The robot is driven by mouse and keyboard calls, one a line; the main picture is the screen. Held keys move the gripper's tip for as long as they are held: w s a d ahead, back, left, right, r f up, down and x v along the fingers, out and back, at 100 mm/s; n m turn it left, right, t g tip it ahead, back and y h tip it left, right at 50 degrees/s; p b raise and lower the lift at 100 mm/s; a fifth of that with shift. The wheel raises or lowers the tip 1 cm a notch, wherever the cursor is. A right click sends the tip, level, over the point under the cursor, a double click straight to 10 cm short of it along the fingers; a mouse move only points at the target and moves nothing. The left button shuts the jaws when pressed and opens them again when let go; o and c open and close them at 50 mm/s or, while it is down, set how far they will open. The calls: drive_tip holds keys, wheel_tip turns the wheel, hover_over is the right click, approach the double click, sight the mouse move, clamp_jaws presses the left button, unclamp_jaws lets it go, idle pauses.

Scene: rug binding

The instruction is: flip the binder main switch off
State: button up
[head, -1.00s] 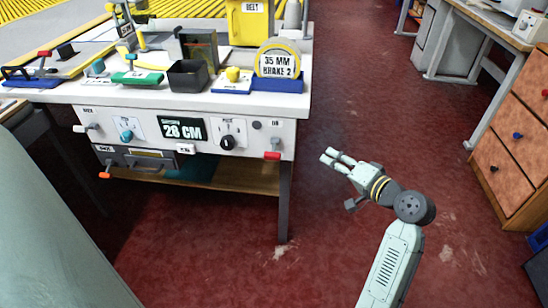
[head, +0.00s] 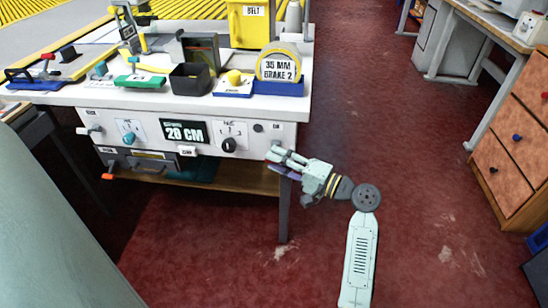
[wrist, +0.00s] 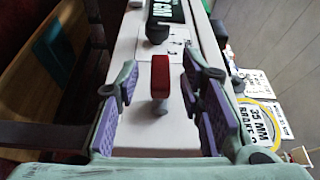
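The binder's front panel (head: 265,131) holds several controls, and their small labels are too blurred to read, so I cannot tell which is marked as the main switch. A red-tipped lever (wrist: 160,76) on a short metal stem stands at the panel's right end in the wrist view. My gripper (head: 277,159) is open at the panel's right end. In the wrist view its purple-padded fingers stand on either side of the red lever, with a gap on both sides.
A black knob (head: 228,145), a "28 CM" display (head: 184,132), a blue knob (head: 128,138) and a white-handled lever (head: 90,130) sit along the panel. The tape brake (head: 278,86) stands on the bench above my gripper. Red floor to the right is clear.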

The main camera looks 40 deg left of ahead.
drive_tip(key=shift+s+a, duration=0.1)
drive_tip(key=shift+a, duration=0.65)
drive_tip(key=shift+c, duration=0.4)
clamp_jaws()
